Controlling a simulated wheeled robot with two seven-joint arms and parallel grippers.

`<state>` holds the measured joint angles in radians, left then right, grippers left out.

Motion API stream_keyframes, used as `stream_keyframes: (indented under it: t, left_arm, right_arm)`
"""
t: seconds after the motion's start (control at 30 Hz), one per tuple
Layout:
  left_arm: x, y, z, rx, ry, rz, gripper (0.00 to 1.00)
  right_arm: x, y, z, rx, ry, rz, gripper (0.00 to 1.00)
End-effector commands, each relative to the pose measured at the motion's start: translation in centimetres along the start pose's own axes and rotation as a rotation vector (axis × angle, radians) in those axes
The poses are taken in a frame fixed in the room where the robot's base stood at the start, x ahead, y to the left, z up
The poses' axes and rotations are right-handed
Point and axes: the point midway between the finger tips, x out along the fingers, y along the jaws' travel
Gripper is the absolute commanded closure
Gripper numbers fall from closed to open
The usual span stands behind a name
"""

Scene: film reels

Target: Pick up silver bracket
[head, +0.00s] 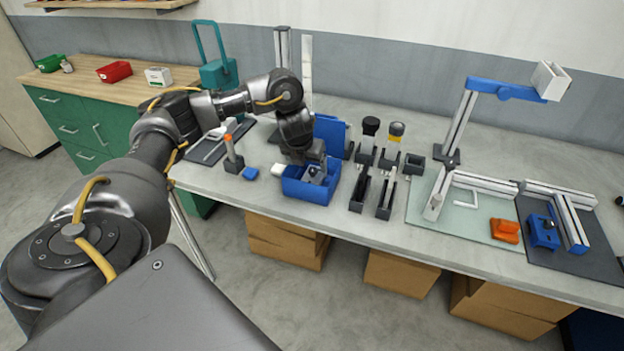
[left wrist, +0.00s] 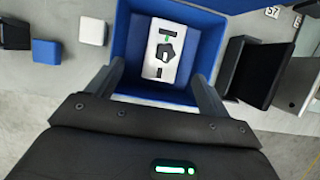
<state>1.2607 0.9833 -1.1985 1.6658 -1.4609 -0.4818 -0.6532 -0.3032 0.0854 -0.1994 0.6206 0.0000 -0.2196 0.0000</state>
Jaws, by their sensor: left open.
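My left gripper (head: 308,170) is over and partly inside a blue open bin (head: 308,193) on the workbench. In the left wrist view, its two fingers (left wrist: 160,78) are spread apart with a gap between them. Below, on the floor of the bin (left wrist: 127,45), lies a pale silver-white piece (left wrist: 154,69) with black and green parts. It looks like the silver bracket, but I cannot be sure. It lies between the lines of the fingers, and nothing is visibly held. In the head view the gripper hides much of it. My right gripper is not in view.
A white block (head: 278,169) and a blue block (head: 250,173) lie left of the bin. Black holders (head: 359,193) stand close on its right. A blue panel (head: 330,135) rises behind it. A glass mat (head: 440,222) with rails and an orange part (head: 505,230) is farther right.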

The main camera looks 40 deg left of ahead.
Motion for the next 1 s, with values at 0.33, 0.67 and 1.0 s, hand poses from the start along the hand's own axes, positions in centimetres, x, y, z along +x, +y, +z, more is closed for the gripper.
stream_keyframes:
  t: [0.33,0.67,1.0]
  left_arm:
    - [3.5,0.2,-0.1,-0.003,0.001,0.000,0.20]
    - [6.6,0.1,-0.8,-0.004,0.005,0.003,0.20]
    - [8.7,0.1,-0.7,-0.003,0.000,0.000,0.20]
  right_arm:
    - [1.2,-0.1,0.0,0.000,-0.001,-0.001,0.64]
    - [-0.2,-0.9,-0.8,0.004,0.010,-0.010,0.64]
    - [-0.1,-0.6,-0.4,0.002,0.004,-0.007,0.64]
